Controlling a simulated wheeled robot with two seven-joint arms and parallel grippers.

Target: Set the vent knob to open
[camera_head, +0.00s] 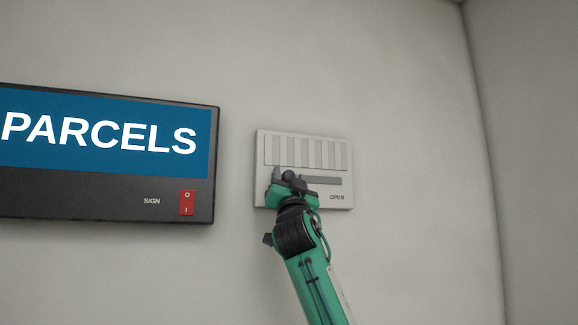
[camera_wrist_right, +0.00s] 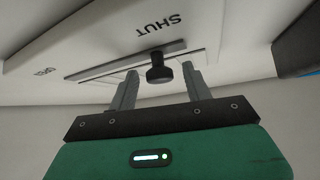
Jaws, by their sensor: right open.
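The vent panel (camera_head: 262,150) is a pale plate on the wall with upright slats and a slot below them. OPEN is printed at the slot's right end. The dark vent knob (camera_head: 289,175) is near the slot's left end, partly hidden by my gripper. In the right wrist view the picture is turned over, and the knob (camera_wrist_right: 158,70) is near the word SHUT, away from OPEN. My right gripper (camera_head: 290,184) is open at the panel; its fingers (camera_wrist_right: 160,78) stand on both sides of the knob with gaps. My left gripper is out of view.
A dark sign box (camera_head: 110,190) with a blue PARCELS face hangs left of the vent, with a red rocker switch (camera_head: 187,203) marked SIGN. The wall right of the vent is bare up to a room corner.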

